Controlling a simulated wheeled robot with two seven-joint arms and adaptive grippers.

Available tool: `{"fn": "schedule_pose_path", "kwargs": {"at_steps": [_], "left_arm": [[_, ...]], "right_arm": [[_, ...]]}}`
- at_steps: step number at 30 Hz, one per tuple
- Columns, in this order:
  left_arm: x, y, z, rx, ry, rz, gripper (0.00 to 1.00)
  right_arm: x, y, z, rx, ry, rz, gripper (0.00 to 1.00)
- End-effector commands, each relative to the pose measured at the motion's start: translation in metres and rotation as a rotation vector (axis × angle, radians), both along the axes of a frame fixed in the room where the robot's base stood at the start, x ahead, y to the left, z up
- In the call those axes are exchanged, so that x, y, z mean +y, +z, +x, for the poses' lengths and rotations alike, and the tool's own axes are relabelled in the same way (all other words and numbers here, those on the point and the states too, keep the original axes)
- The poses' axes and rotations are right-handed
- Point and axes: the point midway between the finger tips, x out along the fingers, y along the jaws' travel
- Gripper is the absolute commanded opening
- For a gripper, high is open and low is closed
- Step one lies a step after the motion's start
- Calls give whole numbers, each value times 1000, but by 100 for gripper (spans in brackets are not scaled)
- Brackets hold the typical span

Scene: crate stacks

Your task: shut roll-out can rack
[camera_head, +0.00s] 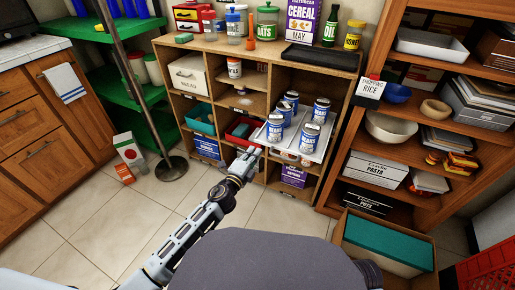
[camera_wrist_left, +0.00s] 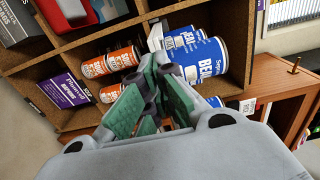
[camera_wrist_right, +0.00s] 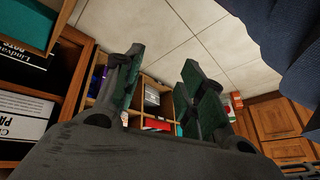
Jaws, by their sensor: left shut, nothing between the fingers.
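The roll-out can rack (camera_head: 293,134) is a pale tray that sticks out of the wooden shelf unit, with several blue-and-white cans (camera_head: 309,137) standing on it. A narrow pale part of the rack (camera_wrist_left: 155,36) and the blue bean cans (camera_wrist_left: 200,58) show in the left wrist view. My left gripper (camera_head: 252,153) is shut and empty at the rack's front left corner; I cannot tell whether it touches. Its fingers (camera_wrist_left: 160,75) hide part of the rack. My right gripper (camera_wrist_right: 160,85) is open and empty, well away from the rack; it is not visible in the head view.
The shelf unit (camera_head: 225,62) has boxes and bins in its other compartments. Orange cans (camera_wrist_left: 108,62) sit in a lower compartment. A stocked brown shelf (camera_head: 400,150) stands at right, and a box with a teal top (camera_head: 388,242) on the floor.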

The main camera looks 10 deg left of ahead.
Motion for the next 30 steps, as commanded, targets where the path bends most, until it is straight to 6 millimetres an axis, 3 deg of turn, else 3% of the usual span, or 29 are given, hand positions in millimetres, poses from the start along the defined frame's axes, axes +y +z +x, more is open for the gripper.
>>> {"fn": "schedule_pose_path", "kwargs": {"at_steps": [15,30], "left_arm": [[-11,0,31,-1,-1,0,0],[-11,0,34,0,0,0,0]], "right_arm": [[3,-17,0,-9,-6,17,40],[3,-15,1,-18,-8,22,40]]}}
